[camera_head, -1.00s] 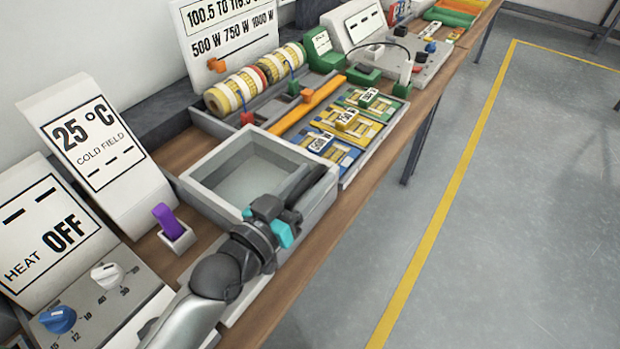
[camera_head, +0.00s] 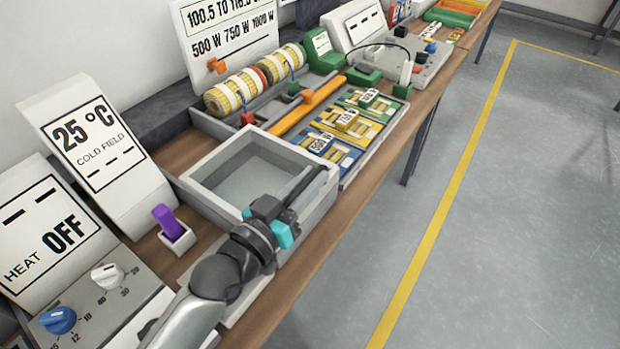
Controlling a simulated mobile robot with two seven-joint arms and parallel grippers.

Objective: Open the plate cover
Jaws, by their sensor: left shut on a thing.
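A light grey square box-like unit (camera_head: 207,200) with a raised rim and a recessed greenish-grey panel (camera_head: 250,183) stands on the bench. I take it to be the plate cover, but cannot tell whether it is a separate lid. My left gripper (camera_head: 284,215), dark with teal parts, is at its near right edge. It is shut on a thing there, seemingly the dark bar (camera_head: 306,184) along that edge. The fingertips and the grip point are largely hidden by the gripper itself. My right gripper is not in view.
A purple switch (camera_head: 165,218), a knob panel (camera_head: 130,288) and a "25 °C" display (camera_head: 95,150) stand at left. A tray of coloured blocks (camera_head: 350,125), an orange bar (camera_head: 290,120) and striped rolls (camera_head: 235,92) lie beyond. The bench's front edge is close by.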

